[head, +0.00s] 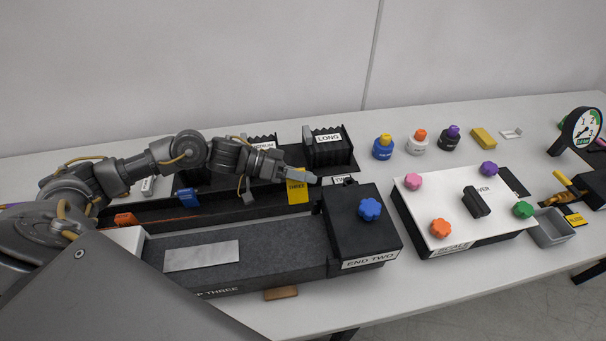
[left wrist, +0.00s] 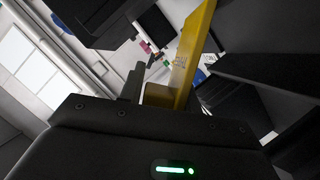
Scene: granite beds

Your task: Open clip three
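Clip three is the yellow clip (head: 298,192) marked THREE, on the dark granite bed at the left end of the black END TWO block. My left gripper (head: 302,177) reaches in from the left, its fingers right at the top of this clip. In the left wrist view a long yellow piece of the clip (left wrist: 195,50) rises close in front of the gripper (left wrist: 168,98), between dark parts. Whether the fingers press on it cannot be told. My right gripper is not in view.
The black END TWO block (head: 347,232) with a blue knob (head: 370,209) stands right of the clip. A blue clip (head: 187,197) and an orange clip (head: 125,218) are further left. A black LONG holder (head: 328,152) stands behind. A white-topped box (head: 465,210) is at right.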

